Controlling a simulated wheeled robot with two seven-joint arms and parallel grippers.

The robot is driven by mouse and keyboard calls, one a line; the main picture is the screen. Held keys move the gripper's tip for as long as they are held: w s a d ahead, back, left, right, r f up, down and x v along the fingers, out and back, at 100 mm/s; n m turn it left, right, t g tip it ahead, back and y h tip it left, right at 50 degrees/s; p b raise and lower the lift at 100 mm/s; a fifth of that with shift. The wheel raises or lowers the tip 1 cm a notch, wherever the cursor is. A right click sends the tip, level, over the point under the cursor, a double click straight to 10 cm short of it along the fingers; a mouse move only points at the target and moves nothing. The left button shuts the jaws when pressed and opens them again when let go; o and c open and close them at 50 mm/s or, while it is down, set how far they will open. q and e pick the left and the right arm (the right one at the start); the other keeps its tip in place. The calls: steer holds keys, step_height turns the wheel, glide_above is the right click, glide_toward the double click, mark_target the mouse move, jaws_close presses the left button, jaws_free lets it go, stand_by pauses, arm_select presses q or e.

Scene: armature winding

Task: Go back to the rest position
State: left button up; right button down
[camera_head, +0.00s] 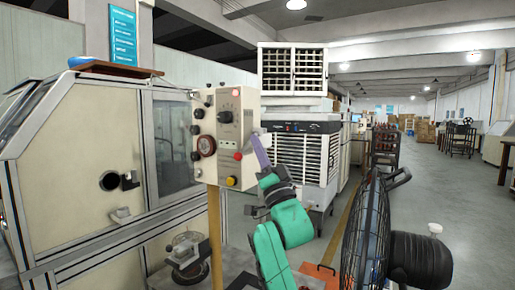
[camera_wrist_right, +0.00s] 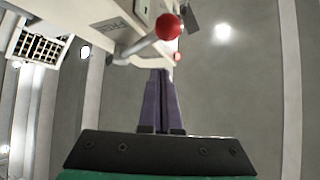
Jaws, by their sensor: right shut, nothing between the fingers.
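My right gripper (camera_head: 260,149) has purple fingers and sits just right of a beige control box (camera_head: 226,105) in the head view, pointing up beside its right side. In the right wrist view the gripper (camera_wrist_right: 160,72) has its two fingers together with nothing between them. A lever with a red ball knob (camera_wrist_right: 168,27) shows just beyond the fingertips there; I cannot tell if the fingers touch it. My green right forearm comes up from the bottom in the head view. My left gripper is out of view.
The control box stands on a yellowish post (camera_head: 215,235) in front of a large beige machine (camera_head: 80,150) with a glass door. A white air cooler (camera_head: 303,160) stands behind my right arm. A black fan (camera_head: 367,235) is close on the right. The grey aisle beyond is open.

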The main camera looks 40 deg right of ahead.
steer(key=shift+d+b+v, duration=0.8)
steer(key=shift+b+v, duration=2)
steer(key=shift+v, duration=2.35)
steer(key=w+a+f+n+g+y, duration=0.2)
steer(key=w+a+f+g, duration=0.15)
steer(key=f, duration=0.65)
steer(key=w+a+f+n+g+y, duration=0.15)
steer(key=w+f+g, duration=0.25)
steer(key=f, duration=0.6)
steer(key=s+a+f+n+g, duration=0.1)
steer(key=a+f+n+g, duration=0.15)
steer(key=f, duration=0.55)
steer(key=s+a+f+n+g, duration=0.1)
steer(key=s+a+f+g, duration=0.15)
steer(key=f, duration=0.45)
steer(key=s+a+f+n+g+y, duration=0.1)
steer(key=s+a+f+n+g, duration=0.3)
steer(key=s+f, duration=0.55)
steer(key=s+a+f+n+g+y, duration=0.15)
steer(key=s+a+f+g, duration=0.25)
steer(key=s+f+g, duration=0.5)
step_height(320, 180, down, 22)
steer(key=t, duration=0.2)
steer(key=s+d+f+g, duration=0.2)
steer(key=s+d+f, duration=0.1)
steer(key=s+f, duration=1.3)
steer(key=shift+s, duration=1.05)
